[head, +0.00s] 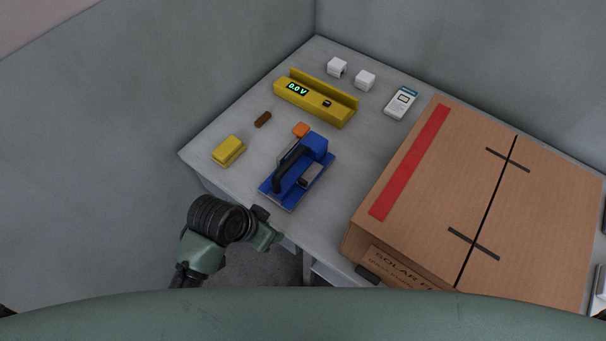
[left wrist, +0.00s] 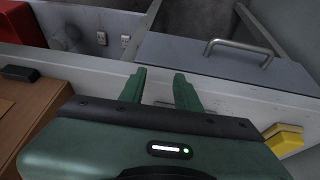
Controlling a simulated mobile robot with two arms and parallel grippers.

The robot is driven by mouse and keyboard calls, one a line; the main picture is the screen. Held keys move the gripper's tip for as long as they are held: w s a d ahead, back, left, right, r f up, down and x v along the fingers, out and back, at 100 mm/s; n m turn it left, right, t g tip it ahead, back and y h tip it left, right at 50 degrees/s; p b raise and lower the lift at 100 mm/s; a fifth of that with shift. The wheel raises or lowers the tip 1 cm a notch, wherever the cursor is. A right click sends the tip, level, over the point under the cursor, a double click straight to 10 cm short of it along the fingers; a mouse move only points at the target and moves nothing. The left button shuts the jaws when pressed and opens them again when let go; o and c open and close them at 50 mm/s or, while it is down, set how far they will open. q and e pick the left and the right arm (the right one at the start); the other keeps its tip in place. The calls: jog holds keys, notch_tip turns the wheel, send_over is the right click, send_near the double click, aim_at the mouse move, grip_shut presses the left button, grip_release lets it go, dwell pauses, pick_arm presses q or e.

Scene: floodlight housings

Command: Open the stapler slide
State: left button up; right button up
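A blue stapler (head: 318,147) with a black handle stands on a blue base on the table in the head view. A silvery part shows along its side; I cannot tell how far its slide is out. My left gripper (head: 272,236) is near the table's front edge, below and apart from the stapler. In the left wrist view its two green fingers (left wrist: 160,88) stand apart with nothing between them. I do not make out the stapler in that view. My right gripper is not in view.
A large cardboard box (head: 480,190) fills the table's right side. A yellow meter (head: 318,103), yellow block (head: 228,151), orange piece (head: 301,130), brown piece (head: 263,119) and white items lie around the stapler. A grey panel with a metal handle (left wrist: 240,47) shows ahead of the fingers.

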pick_arm(q)
jog(key=w+d+r+m, duration=0.1)
jog(key=d+m, duration=0.1)
jog(key=w+d+r+m+h, duration=0.1)
jog(key=d+m, duration=0.1)
jog(key=d, duration=0.1)
jog(key=w+d+r+m+g, duration=0.1)
jog(key=w+d+r, duration=0.1)
jog(key=d, duration=0.1)
jog(key=shift+r+m, duration=0.1)
jog(key=shift+m, duration=0.3)
jog(key=w+d+r+m+g, duration=0.1)
jog(key=w+d+r+m, duration=0.2)
jog(key=m, duration=0.2)
notch_tip(320, 180, up, 4)
jog(key=m+g+y, duration=0.1)
jog(key=m+y, duration=0.3)
jog(key=m, duration=0.3)
send_over(303, 180)
jog(key=shift+s+d+r+p, duration=0.1)
jog(key=shift+s+r+p, duration=0.1)
jog(key=shift+p, duration=0.15)
jog(key=shift+w, duration=0.15)
notch_tip(303, 180, down, 8)
jog(key=shift+r+p, duration=0.25)
jog(key=shift+p, duration=0.25)
grip_shut()
